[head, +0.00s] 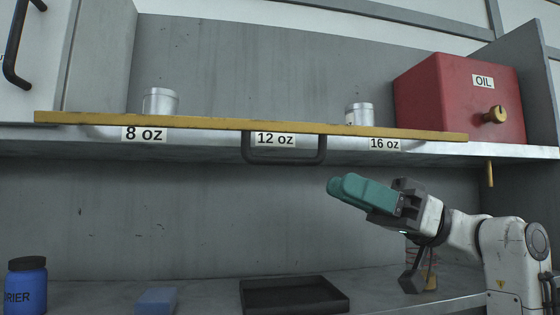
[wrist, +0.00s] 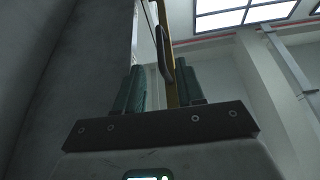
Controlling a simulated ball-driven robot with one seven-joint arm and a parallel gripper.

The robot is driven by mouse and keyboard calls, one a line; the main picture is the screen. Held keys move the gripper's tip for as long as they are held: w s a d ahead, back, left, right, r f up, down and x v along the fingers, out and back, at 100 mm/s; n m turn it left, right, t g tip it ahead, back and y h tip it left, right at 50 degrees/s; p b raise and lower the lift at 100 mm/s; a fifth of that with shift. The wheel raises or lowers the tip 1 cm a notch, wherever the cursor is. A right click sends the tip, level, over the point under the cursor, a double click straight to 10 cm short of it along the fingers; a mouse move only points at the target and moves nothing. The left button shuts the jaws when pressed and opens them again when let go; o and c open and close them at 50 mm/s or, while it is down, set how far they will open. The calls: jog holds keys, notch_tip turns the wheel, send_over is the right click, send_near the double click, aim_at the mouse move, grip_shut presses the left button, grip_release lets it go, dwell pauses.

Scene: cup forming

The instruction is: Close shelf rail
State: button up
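The shelf rail (head: 215,123) is a long yellow bar along the front of the shelf, near the shelf edge. A black handle (head: 285,161) hangs below its middle. My gripper (head: 343,187), with teal fingers, is below the rail, to the right of the handle and apart from it in the picture. In the wrist view the two fingers (wrist: 158,82) stand apart, with nothing held. The rail (wrist: 171,92) and the dark handle (wrist: 164,55) show in the gap between them, seemingly beyond the fingertips. The exact distance to the handle cannot be told.
Metal cups (head: 160,102) (head: 360,114) stand behind the rail above size labels. A red OIL box (head: 460,97) with a brass tap sits at the shelf's right. Below are a blue jar (head: 27,286), a blue block (head: 157,301) and a black tray (head: 293,295).

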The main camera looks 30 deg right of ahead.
aim_at(286, 161)
jog(key=p+x, duration=0.2)
jog(key=x, duration=0.8)
jog(key=shift+a+f+p, duration=0.1)
jog(key=shift+p, duration=0.25)
grip_shut()
